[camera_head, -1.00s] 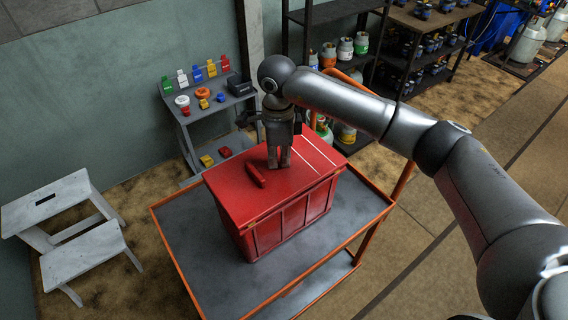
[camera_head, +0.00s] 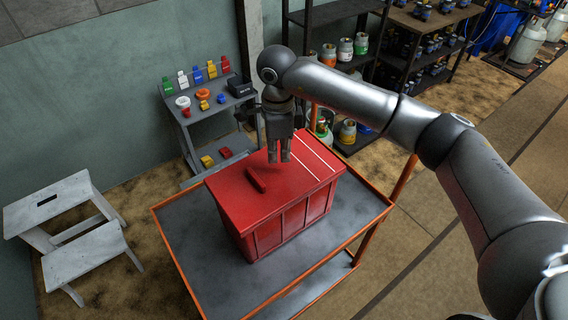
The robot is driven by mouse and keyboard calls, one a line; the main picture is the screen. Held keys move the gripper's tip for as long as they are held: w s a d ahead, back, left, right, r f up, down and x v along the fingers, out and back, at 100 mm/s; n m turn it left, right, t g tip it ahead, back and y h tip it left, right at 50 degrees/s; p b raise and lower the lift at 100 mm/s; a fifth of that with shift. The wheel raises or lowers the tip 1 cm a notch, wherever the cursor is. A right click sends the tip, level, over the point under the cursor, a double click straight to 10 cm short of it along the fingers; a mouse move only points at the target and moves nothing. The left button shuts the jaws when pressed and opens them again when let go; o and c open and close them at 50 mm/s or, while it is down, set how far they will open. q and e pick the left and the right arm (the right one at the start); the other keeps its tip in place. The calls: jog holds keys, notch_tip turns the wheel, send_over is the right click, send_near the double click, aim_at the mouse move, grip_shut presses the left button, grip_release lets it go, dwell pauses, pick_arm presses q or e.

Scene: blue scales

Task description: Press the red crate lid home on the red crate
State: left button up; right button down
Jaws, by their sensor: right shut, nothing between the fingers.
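The red crate (camera_head: 285,224) stands on the grey top of an orange-framed cart. The red crate lid (camera_head: 228,190) lies on top of it, with a raised red handle (camera_head: 256,179) and two pale stripes toward the right. The lid looks level and close down on the crate walls, with no clear gap at the front edge. My right gripper (camera_head: 279,160) points down over the lid, behind and right of the handle, shut and empty. Its fingertips look just above the lid; I cannot tell whether they touch. My left gripper is not in view.
The cart (camera_head: 195,245) has bare room around the crate. A grey workbench (camera_head: 215,115) with small coloured items stands behind left. A white step stool (camera_head: 85,258) stands at left. Shelves (camera_head: 340,85) with gas cylinders stand behind.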

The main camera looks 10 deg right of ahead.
aim_at(279, 170)
notch_tip(279, 170, up, 6)
jog(key=shift+f+p, duration=0.1)
jog(key=shift+p, duration=1)
